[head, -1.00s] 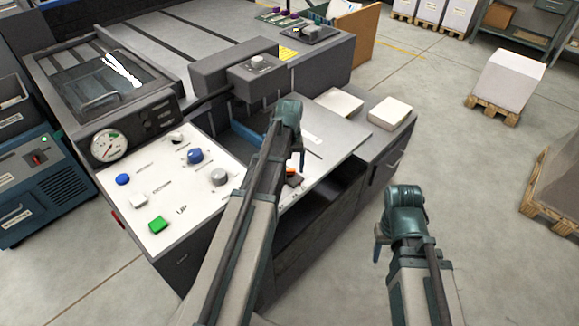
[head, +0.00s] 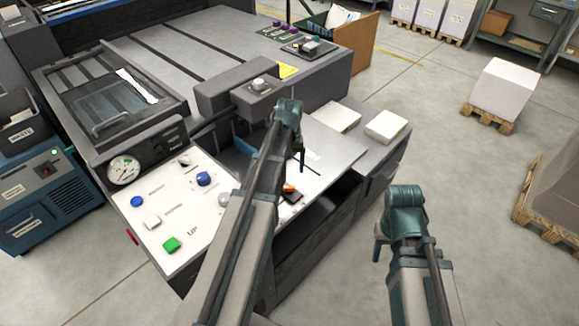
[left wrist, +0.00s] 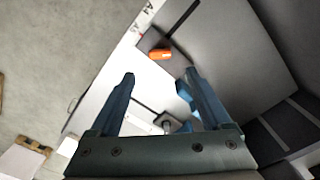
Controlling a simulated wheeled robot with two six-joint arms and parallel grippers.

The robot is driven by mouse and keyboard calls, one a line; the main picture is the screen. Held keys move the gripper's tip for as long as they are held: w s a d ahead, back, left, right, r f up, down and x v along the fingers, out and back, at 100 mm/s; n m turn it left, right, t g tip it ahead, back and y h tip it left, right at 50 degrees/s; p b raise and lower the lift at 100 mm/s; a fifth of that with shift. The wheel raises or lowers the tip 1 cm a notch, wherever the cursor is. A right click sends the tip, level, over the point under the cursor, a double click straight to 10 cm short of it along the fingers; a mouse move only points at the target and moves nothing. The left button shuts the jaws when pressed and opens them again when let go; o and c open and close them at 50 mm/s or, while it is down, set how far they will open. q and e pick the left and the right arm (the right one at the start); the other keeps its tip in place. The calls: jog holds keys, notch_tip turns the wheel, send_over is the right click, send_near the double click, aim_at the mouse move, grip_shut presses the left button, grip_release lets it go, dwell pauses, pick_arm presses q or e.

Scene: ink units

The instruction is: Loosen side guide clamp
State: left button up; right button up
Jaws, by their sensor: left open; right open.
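A small orange piece (head: 289,188) on a dark base lies on the light feed table (head: 333,146), beside my left forearm. It shows more clearly in the left wrist view (left wrist: 160,54), just beyond the fingertips. I cannot tell for certain that it is the side guide clamp. My left gripper (head: 302,168) points down over the table, and its blue fingers (left wrist: 160,76) are spread and empty. A small grey fitting (left wrist: 167,122) shows between them. My right gripper (head: 377,252) is open over the floor, right of the machine; its fingers are mostly hidden.
A white control panel (head: 185,215) with coloured buttons and knobs is left of my left arm. A grey housing (head: 238,85) with a knob stands behind the gripper. Paper stacks (head: 385,126) lie to the right. The floor (head: 455,160) beyond is clear up to the pallets.

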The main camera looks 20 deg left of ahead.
pick_arm(q)
notch_tip(320, 180, up, 5)
jog(key=p, duration=0.3)
jog(key=shift+f+p, duration=0.1)
jog(key=shift+p, duration=0.2)
jog(key=s+d+m, duration=0.4)
jog(key=s+d, duration=0.5)
jog(key=d, duration=0.3)
jog(key=s+d+r+m+y+p, duration=0.1)
jog(key=s+d+m, duration=0.4)
jog(key=s+d, duration=0.4)
jog(key=d, duration=0.2)
jog(key=shift+d, duration=0.35)
jog(key=shift+s+r, duration=0.1)
jog(key=shift+c, duration=0.4)
